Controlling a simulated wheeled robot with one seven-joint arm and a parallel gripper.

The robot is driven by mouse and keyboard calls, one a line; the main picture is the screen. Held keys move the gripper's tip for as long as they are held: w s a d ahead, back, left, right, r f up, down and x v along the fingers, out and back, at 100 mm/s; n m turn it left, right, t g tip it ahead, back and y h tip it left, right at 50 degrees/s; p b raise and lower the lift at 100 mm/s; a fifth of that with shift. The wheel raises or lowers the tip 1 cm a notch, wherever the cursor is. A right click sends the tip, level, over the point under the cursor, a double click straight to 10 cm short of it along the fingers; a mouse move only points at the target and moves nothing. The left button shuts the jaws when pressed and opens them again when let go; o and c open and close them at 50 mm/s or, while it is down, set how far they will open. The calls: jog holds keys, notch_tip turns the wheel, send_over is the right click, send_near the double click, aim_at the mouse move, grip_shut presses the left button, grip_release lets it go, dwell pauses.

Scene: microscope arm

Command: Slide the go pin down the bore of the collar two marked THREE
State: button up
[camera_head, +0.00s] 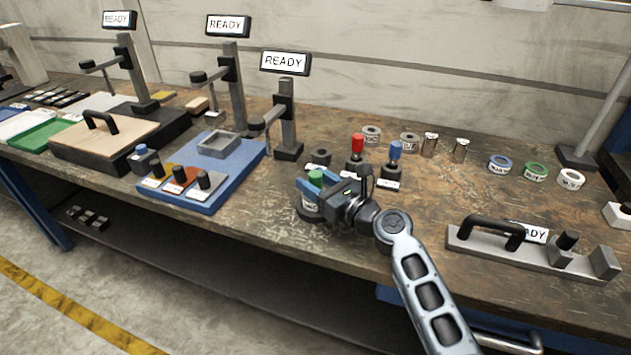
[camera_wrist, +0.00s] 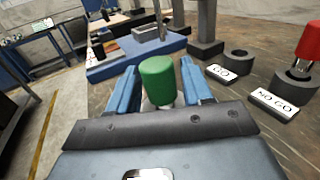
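The go pin (camera_head: 316,178) has a green grip. In the wrist view the go pin (camera_wrist: 157,80) stands between the two blue fingers of my gripper (camera_wrist: 160,88), which flank it closely and appear shut on it. A pale part shows just below its green grip; the rest is hidden by the gripper. In the head view my gripper (camera_head: 322,188) is at the front of the bench. A labelled piece (camera_head: 310,206) on a dark round base shows directly below the pin; its marking is unreadable, and I cannot tell how deep the pin is.
The GO stand (camera_wrist: 236,57) is empty. The red no-go pin (camera_head: 357,146) and a blue-gripped pin (camera_head: 395,152) stand behind. Loose collars, including a green one (camera_head: 535,171), lie right. A blue fixture (camera_head: 228,177) lies left; a handled block (camera_head: 530,248) lies front right.

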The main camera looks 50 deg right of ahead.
jog(key=o, duration=0.3)
jog(key=s, duration=0.5)
jog(key=s+a+b, duration=0.1)
jog(key=s, duration=0.1)
jog(key=shift+s, duration=0.4)
dwell(0.9)
